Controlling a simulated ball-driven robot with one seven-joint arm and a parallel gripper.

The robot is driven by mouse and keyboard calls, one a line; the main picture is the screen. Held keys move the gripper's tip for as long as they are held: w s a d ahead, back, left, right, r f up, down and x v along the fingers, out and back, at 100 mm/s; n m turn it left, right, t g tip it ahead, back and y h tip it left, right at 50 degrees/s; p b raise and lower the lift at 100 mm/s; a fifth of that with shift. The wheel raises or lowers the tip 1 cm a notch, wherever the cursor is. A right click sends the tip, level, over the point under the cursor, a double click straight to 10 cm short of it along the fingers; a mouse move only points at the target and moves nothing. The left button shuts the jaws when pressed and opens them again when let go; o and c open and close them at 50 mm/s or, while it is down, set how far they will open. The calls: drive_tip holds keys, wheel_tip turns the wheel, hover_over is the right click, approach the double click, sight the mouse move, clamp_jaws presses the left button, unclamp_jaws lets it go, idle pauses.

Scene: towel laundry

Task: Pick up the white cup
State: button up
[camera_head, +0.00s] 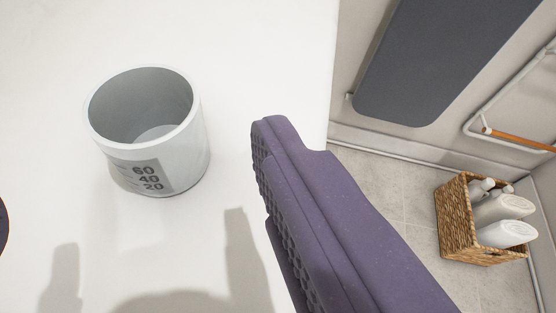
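The white cup (190,155) stands upright on a white surface (265,45) in the upper left of the view. It is a round, open-topped cup with a grey scale panel reading 60, 40, 20, and it looks empty inside. My gripper (133,180) is open. Its purple right finger is large in the middle of the view, to the right of the cup and apart from it. Only a sliver of the left finger shows at the left edge. The cup lies between the two fingers in the picture, with nothing gripped.
The white surface ends at an edge right of the cup, with a tiled floor (395,200) below. A wicker basket (455,225) holding white bottles stands on the floor at the right. A dark grey board (440,60) and a rack (510,140) are at the wall. The surface around the cup is clear.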

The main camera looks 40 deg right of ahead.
sight(147, 84)
drive_tip(key=b+x, duration=0.2)
drive_tip(key=x, duration=0.5)
drive_tip(key=shift+w+a+f+b, duration=0.1)
drive_tip(key=shift+w+f+b, duration=0.05)
drive_tip(key=shift+f+b, duration=0.15)
drive_tip(key=shift+r, duration=0.1)
drive_tip(key=c, duration=1.1)
